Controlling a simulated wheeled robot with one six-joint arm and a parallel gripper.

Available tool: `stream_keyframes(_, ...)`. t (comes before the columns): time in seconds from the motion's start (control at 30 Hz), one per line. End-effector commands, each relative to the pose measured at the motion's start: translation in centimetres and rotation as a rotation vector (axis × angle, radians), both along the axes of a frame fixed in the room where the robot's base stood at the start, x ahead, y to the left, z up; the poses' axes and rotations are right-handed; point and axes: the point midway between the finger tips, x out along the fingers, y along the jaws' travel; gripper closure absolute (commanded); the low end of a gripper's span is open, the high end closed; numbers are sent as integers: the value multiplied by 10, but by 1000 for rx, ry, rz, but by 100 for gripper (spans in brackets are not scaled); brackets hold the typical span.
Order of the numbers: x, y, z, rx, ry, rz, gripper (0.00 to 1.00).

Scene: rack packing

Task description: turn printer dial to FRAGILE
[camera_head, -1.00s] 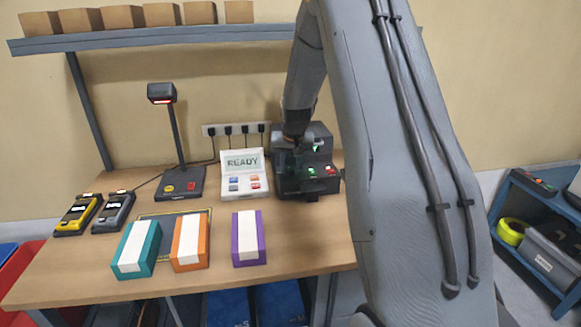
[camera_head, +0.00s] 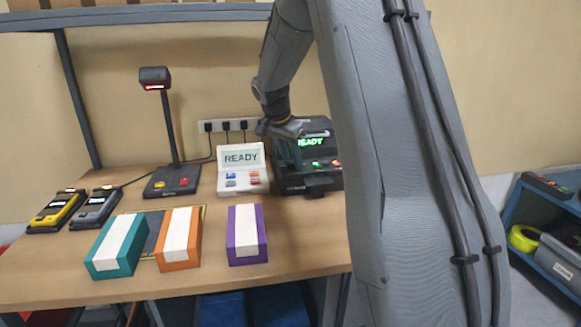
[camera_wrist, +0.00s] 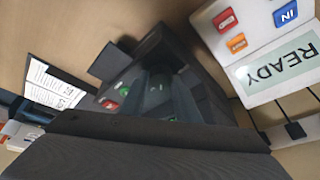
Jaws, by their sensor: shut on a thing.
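The black printer (camera_head: 322,152) stands at the back right of the wooden bench, with a green READY on its display and small green and red buttons on its front. My gripper (camera_head: 296,163) reaches down at the printer's left front side. In the wrist view the printer (camera_wrist: 112,96) is seen from close above, with the dark gripper fingers (camera_wrist: 160,80) over it. The gripper is shut on the printer dial. The dial itself is hidden by the fingers, and its setting cannot be read.
A white label console (camera_head: 243,172) reading READY stands just left of the printer. A scanner on a stand (camera_head: 172,180) and two handheld devices (camera_head: 75,210) are further left. Teal (camera_head: 118,248), orange (camera_head: 179,240) and purple (camera_head: 246,236) boxes stand in front.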

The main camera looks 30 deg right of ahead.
Motion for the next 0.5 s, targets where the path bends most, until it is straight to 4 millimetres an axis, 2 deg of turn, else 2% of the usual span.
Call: stream_keyframes(0.5, 2, 2, 0, 2, -4, -96, 94)
